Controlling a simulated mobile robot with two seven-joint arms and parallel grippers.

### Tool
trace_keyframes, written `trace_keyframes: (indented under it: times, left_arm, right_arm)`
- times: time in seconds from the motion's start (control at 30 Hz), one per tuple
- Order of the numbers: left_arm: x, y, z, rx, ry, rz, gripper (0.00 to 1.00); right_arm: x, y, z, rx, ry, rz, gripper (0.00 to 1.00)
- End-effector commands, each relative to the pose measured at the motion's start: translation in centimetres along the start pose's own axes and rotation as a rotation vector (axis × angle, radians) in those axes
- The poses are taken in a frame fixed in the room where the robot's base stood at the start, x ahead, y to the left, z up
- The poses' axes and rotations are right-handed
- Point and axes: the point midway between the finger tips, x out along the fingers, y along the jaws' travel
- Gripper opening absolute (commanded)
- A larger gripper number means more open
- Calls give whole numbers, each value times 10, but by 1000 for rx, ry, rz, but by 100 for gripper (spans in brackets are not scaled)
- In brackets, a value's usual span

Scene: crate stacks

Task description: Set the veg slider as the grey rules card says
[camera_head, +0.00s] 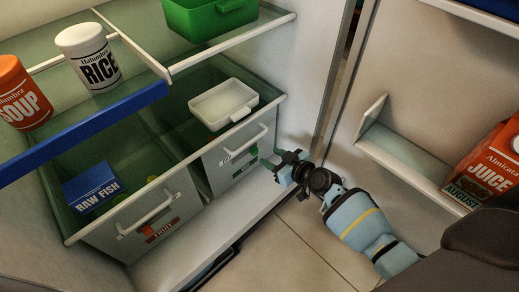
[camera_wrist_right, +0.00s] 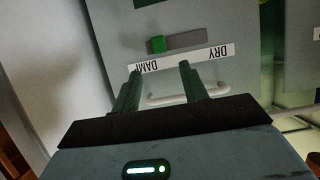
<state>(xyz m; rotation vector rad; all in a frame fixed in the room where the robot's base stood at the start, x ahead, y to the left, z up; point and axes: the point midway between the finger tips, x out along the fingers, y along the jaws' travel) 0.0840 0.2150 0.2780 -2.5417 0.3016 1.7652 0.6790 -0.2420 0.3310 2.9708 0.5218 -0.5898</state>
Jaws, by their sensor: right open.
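The veg drawer (camera_head: 215,175) is the right-hand grey drawer, with a white handle and a green label. In the right wrist view its slider has a green knob (camera_wrist_right: 158,44) at the left end of a dark track (camera_wrist_right: 188,39), by the word DAMP; DRY (camera_wrist_right: 218,52) is at the other end. The lettering appears upside down there. My right gripper (camera_head: 273,163) is at the drawer's right front. Its open fingers (camera_wrist_right: 160,72) point at the slider strip, with the knob beyond and between their tips; contact is unclear. I see no grey rules card. My left gripper is out of view.
The fruit drawer (camera_head: 120,240) is on the left, holding a raw fish box (camera_head: 91,186). A white tub (camera_head: 223,103) sits above the veg drawer. A rice jar (camera_head: 88,57), soup can (camera_head: 22,92) and green bin (camera_head: 208,15) stand above. A juice carton (camera_head: 488,165) is in the door.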

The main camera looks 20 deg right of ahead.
Motion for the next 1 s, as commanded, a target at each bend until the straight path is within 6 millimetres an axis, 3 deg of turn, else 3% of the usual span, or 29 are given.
trace_keyframes:
  times: [0.5,0.9,1.0]
  left_arm:
    - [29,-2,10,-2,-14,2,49]
    - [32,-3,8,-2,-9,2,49]
    - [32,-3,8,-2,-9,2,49]
  right_arm:
    - [67,0,2,1,-1,0,44]
    - [74,-1,0,1,0,-1,44]
    - [74,-1,0,1,0,-1,32]
